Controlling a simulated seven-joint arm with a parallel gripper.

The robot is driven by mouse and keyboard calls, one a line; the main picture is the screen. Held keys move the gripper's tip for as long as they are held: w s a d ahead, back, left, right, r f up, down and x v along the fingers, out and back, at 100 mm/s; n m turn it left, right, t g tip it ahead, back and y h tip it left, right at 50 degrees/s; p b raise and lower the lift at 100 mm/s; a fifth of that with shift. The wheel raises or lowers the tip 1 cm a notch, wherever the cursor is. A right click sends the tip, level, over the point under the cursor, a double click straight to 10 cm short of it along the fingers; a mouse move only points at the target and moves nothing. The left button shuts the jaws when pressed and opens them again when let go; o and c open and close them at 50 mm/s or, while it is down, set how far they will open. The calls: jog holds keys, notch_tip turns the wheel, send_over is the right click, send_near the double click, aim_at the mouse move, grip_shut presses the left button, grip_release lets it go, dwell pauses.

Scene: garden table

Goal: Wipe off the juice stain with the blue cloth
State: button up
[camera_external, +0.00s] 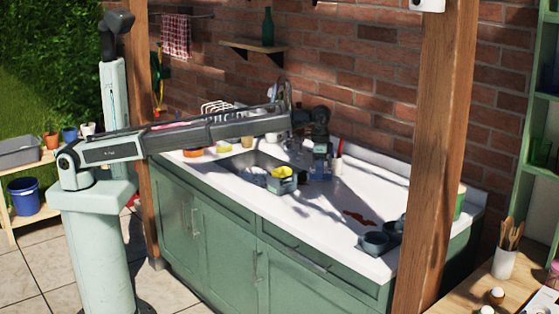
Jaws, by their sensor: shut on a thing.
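The juice stain (358,218) is a dark red smear on the white countertop, right of the sink and left of the dark cups. My gripper (320,172) points down at the counter just right of the sink, behind and left of the stain and apart from it. It is shut on a dark blue thing at the counter surface, which looks like the blue cloth (321,178). The cloth is small in view and partly hidden by the fingers, so its edges are unclear.
A caddy with a yellow sponge (282,181) stands at the sink (245,162), left of my gripper. A white cup with a red-handled brush (337,164) stands close on the right. Dark cups (376,242) are near the front right. The counter between gripper and stain is clear.

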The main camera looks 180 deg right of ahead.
jog(key=shift+f, duration=0.5)
jog(key=shift+w, duration=0.1)
